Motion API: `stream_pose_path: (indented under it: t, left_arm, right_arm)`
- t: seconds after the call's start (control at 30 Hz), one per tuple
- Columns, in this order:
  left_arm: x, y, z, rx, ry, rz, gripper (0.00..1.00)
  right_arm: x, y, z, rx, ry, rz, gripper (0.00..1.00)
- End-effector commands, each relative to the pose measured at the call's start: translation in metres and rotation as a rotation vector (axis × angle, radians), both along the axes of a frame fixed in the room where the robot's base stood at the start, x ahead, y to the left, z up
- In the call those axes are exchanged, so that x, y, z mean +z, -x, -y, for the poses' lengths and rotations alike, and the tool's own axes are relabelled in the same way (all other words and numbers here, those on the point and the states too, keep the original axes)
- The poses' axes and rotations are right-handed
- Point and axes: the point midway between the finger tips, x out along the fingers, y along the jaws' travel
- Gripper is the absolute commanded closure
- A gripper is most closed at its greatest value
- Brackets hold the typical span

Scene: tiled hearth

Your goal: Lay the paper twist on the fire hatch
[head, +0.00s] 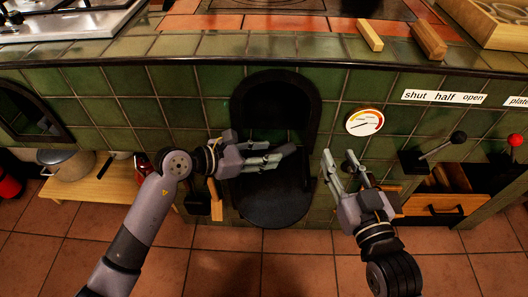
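The fire hatch is a black arched opening with its dark flap (272,208) folded down in front. My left gripper (270,156) reaches across the opening from the left, above the flap. A slim dark grey piece, seemingly the paper twist (287,151), sticks out past its fingertips to the right. The fingers appear closed on it; their grip is partly hidden. The twist appears apart from the flap. My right gripper (339,158) is open and empty, just right of the opening and below the round gauge.
The gauge (365,121) is on the green tiled front. Levers with a black knob (458,137) and a red knob (515,140) stand at right. A pot (66,164) sits on a low wooden shelf at left. Two wooden blocks (429,41) lie on top.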

Motion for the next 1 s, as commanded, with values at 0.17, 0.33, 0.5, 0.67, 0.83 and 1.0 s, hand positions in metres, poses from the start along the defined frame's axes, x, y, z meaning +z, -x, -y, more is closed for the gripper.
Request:
stream_pose_path:
  t: [0.17,0.33,0.5,0.67,0.83,1.0]
  left_arm:
    - [0.0,0.0,0.0,0.0,0.0,0.0,0.51]
    - [0.0,0.0,0.0,0.0,0.0,0.0,0.51]
    - [0.001,0.002,-0.004,0.001,-0.001,0.0,0.51]
    - [0.009,0.012,-0.023,0.001,-0.004,0.001,0.51]
    - [0.023,0.03,-0.053,0.001,-0.006,0.001,0.51]
    - [0.036,0.045,-0.078,0.001,-0.004,-0.001,0.51]
  right_arm:
    - [0.0,0.0,0.0,0.0,0.0,0.0,0.67]
    - [0.0,0.0,0.0,0.0,0.0,0.0,0.67]
    - [-0.001,0.0,0.001,-0.001,0.0,-0.002,0.67]
    - [-0.001,0.0,0.0,-0.001,0.0,-0.001,0.67]
    - [0.0,0.0,0.0,0.0,0.0,-0.001,0.67]
    - [0.0,0.0,0.0,0.0,0.0,-0.001,0.67]
